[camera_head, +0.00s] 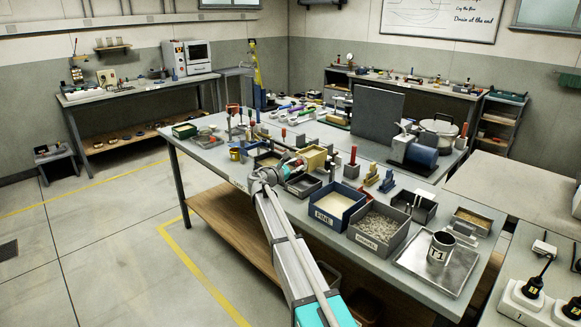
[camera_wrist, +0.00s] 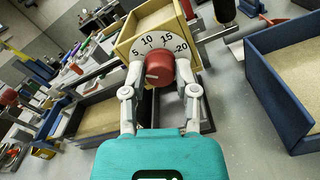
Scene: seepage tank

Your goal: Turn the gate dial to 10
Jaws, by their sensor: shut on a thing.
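In the wrist view, the gate dial (camera_wrist: 151,44) is a white face with the numbers 5, 10, 15 and 20 on a yellow box (camera_wrist: 133,27) of sand. Its red knob (camera_wrist: 160,74) sits between the two fingers of my gripper (camera_wrist: 160,66), which is shut on it. A pale mark shows on the left part of the knob, roughly on the side of the 5; its exact reading is too small to tell. In the head view, my gripper (camera_head: 291,166) is at the yellow box (camera_head: 312,158), and the dial face is mostly hidden.
A blue bin (camera_head: 337,205) labelled FINE and a grey gravel bin (camera_head: 378,231) stand nearby on the bench. A blue bin (camera_wrist: 285,95) is at right in the wrist view, a sand tray (camera_wrist: 88,117) at left. Several small tools crowd the bench behind.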

